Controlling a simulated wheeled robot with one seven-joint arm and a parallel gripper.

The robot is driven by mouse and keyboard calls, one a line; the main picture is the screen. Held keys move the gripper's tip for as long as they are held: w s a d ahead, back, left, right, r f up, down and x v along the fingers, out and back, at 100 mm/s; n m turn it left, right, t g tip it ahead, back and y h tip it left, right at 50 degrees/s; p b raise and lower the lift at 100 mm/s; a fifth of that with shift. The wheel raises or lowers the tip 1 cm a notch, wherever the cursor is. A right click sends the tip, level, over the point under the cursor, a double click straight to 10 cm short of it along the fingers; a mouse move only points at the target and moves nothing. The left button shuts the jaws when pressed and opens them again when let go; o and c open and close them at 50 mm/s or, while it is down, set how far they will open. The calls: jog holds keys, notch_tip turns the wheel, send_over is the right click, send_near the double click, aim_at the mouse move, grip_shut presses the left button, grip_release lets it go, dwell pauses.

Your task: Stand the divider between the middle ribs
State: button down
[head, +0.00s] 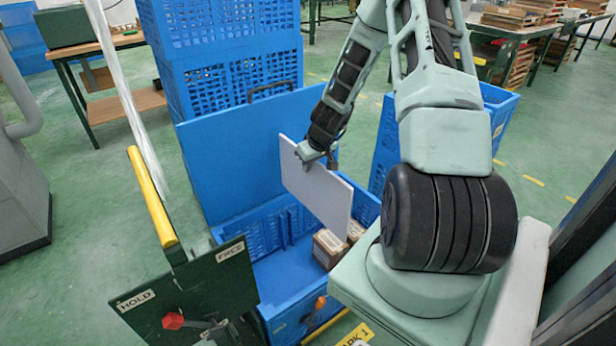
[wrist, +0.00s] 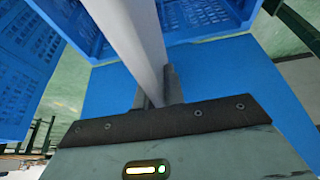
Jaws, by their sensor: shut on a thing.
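The divider (head: 315,192), a flat pale grey-white panel, hangs upright and slightly tilted over the open blue crate (head: 232,238). My gripper (head: 316,158) is shut on its upper edge. In the wrist view the divider (wrist: 127,35) runs up from between the fingers of my gripper (wrist: 158,95). Ribs (head: 287,226) show on the crate's far inner wall, left of the divider. The divider's lower edge looks above the crate floor; the near ribs are hidden or too small to tell.
Brown boxes (head: 328,247) sit in the crate's right part, close to the divider. A blue panel (head: 230,150) stands upright behind the crate, with stacked blue crates (head: 215,45) beyond. A dark green stand (head: 195,290) with HOLD and FREE labels is at the front left.

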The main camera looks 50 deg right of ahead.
aim_at(310, 176)
jog(key=shift+f+b, duration=0.55)
jog(key=shift+f, duration=0.45)
jog(key=shift+f+b, duration=1.1)
jog(key=shift+f, duration=0.2)
jog(key=shift+a+r, duration=0.1)
